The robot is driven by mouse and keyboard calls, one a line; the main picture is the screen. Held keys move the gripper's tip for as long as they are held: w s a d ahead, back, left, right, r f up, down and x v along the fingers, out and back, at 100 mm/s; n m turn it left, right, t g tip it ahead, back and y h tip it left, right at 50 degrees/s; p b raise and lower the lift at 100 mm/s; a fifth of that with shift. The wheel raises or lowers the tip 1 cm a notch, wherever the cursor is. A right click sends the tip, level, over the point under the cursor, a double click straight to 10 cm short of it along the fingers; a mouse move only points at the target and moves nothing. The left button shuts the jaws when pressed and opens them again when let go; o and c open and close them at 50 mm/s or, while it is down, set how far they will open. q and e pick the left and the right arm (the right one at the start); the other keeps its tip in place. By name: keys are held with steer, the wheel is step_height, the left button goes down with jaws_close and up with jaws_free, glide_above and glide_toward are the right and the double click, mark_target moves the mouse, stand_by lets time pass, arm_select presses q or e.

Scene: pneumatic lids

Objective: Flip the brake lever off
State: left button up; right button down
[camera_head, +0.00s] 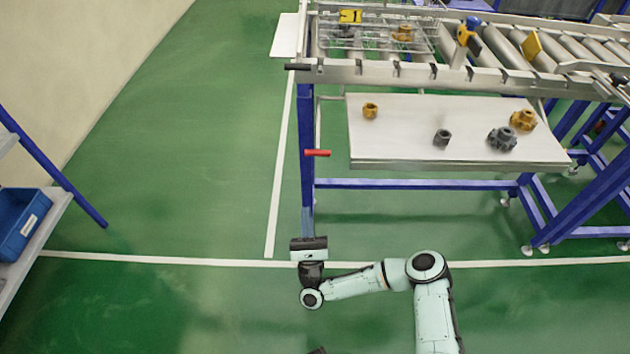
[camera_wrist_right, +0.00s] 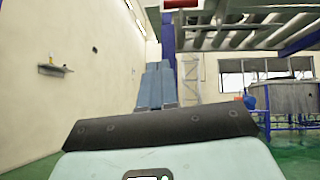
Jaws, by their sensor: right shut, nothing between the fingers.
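A red-handled lever (camera_head: 317,153) sticks out sideways from the blue front leg of the conveyor stand. I take it to be the brake lever. A red part (camera_wrist_right: 182,4) shows at the top edge in the right wrist view, partly cut off. My right gripper (camera_head: 308,212) is below the lever in the head view, apart from it. Its blue-grey fingers (camera_wrist_right: 160,72) are together with nothing between them. My left gripper is not in view.
The roller conveyor (camera_head: 420,73) carries a wire basket (camera_head: 375,32). A black handle (camera_head: 297,67) juts from its left end. Below, a shelf (camera_head: 400,145) holds several metal fittings. A blue bin (camera_head: 22,222) sits at far left. The green floor between is clear.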

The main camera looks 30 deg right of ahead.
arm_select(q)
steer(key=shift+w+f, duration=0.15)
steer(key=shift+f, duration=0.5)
arm_select(e)
steer(key=d+m+h, duration=0.1)
steer(key=m+h, duration=0.1)
steer(key=s+d+m+g+h, duration=0.1)
steer(key=m+h, duration=0.1)
steer(key=shift+d+g+h, duration=0.3)
arm_select(q)
steer(key=shift+b, duration=0.3)
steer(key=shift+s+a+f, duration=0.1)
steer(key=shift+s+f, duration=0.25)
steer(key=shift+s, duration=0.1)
arm_select(e)
steer(key=s+a+r+x, duration=0.1)
steer(key=x, duration=1.1)
steer(key=shift+s+r, duration=0.15)
steer(key=shift+r, duration=0.5)
